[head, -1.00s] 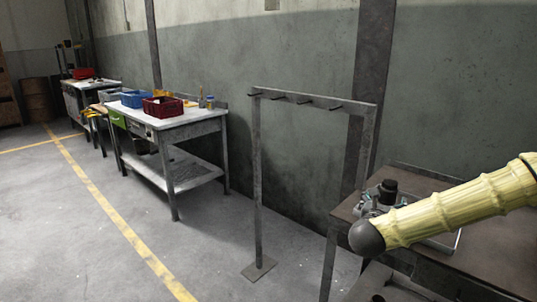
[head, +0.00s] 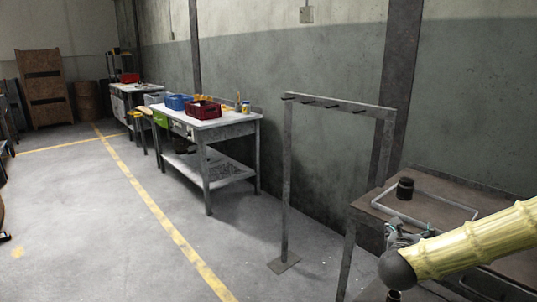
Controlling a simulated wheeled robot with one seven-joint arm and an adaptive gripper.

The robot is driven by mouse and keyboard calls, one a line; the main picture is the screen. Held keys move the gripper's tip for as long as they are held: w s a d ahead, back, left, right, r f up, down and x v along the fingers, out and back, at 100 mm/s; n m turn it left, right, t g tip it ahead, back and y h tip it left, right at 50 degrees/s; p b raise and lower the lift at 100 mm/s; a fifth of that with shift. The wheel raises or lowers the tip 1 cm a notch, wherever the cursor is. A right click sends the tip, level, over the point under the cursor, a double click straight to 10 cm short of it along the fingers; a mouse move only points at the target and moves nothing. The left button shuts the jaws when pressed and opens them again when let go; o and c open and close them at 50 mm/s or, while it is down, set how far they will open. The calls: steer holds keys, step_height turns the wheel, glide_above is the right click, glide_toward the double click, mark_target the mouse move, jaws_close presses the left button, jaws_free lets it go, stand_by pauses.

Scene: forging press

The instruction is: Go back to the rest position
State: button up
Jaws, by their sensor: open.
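My arm, in a yellow ribbed sleeve with a dark rounded end, reaches in from the right edge of the head view. My gripper (head: 401,235) shows as a small grey and green shape just above that rounded end, at the near edge of the dark table (head: 450,187). It is open, and I see nothing held in it. Its fingertips are partly hidden by the arm and too small to make out well. A black cylindrical piece (head: 405,188) stands on the table behind the gripper, apart from it.
A grey frame outline (head: 455,207) lies on the table. A metal rack with hooks (head: 287,180) stands left of it. Farther left is a workbench (head: 225,119) with a blue crate (head: 178,101) and a red crate (head: 204,110).

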steer(key=s+a+f+n+g+y, duration=0.1)
steer(key=s+a+f+n+y, duration=0.25)
steer(key=a+f+n, duration=0.55)
steer(key=s+a+f+n+g+y, duration=0.1)
steer(key=s+a+f+n+y, duration=0.3)
steer(key=f+n, duration=0.6)
steer(key=s+a+f+n+g+y, duration=0.1)
steer(key=s+a+f+n+g, duration=0.1)
steer(key=s+f+n, duration=0.4)
steer(key=s+a+f+n+g+y, duration=0.1)
steer(key=s+a+f+n+g, duration=0.15)
steer(key=s+f, duration=0.55)
steer(key=s+f+n+g, duration=0.2)
steer(key=s+f+n, duration=0.15)
steer(key=s, duration=0.45)
steer(key=s+f+n+g+p, duration=0.1)
steer(key=s+f+n+g, duration=0.15)
steer(key=s+n, duration=0.35)
steer(key=s+f+n+g, duration=0.2)
steer(key=s+f+n, duration=0.1)
steer(key=s, duration=0.6)
step_height(320, 180, up, 14)
steer(key=p, duration=1.4)
steer(key=shift+w+a+r, duration=0.2)
steer(key=shift+a, duration=0.05)
